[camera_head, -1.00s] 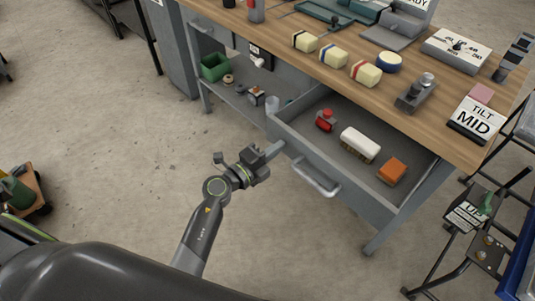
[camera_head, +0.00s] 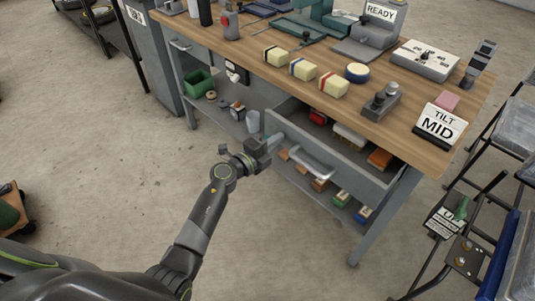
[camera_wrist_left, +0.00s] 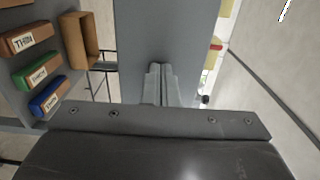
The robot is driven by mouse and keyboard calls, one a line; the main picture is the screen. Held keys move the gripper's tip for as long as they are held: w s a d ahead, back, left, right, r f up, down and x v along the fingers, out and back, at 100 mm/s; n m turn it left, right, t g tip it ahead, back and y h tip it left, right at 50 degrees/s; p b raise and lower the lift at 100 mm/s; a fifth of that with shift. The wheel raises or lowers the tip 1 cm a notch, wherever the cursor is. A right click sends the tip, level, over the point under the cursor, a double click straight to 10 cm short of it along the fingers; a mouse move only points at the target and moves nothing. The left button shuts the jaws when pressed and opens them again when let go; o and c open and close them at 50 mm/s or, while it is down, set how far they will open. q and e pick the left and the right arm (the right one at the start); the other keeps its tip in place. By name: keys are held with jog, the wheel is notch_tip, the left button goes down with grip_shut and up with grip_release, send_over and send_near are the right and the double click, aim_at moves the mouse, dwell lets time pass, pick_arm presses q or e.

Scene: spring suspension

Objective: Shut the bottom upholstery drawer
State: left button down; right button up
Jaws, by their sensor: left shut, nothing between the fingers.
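The grey drawer (camera_head: 340,151) under the workbench stands partly out, its front panel upright with a bar handle (camera_head: 312,163). A red item (camera_head: 318,117), a white-and-brown item (camera_head: 349,137) and an orange block (camera_head: 380,158) show inside it, partly covered by the bench top. My left gripper (camera_head: 274,144) is shut and empty at the left end of the drawer front, left of the handle. In the left wrist view its closed fingers (camera_wrist_left: 160,84) point at a flat grey panel (camera_wrist_left: 165,30); whether they touch it I cannot tell. My right gripper is not visible.
Several labelled blocks (camera_head: 342,198) sit on a lower shelf below the drawer. A green bin (camera_head: 198,84) and a cup (camera_head: 253,121) are on the shelf at left. A bench leg (camera_head: 370,225) stands at right. The floor in front is clear.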

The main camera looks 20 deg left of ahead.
pick_arm(q)
send_near(311, 111)
jog(key=b+x, duration=0.1)
jog(key=x, duration=0.1)
jog(key=f+b+x, duration=0.1)
jog(key=b+x, duration=0.1)
jog(key=x, duration=0.1)
jog(key=shift+d+f, duration=0.1)
jog(key=shift+w+d, duration=0.15)
jog(key=shift+w, duration=0.25)
jog(key=shift+r+b, duration=0.3)
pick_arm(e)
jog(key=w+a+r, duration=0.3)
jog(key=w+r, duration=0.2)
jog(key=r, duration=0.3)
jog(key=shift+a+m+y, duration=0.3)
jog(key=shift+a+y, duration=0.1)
pick_arm(q)
jog(key=shift+r, duration=0.2)
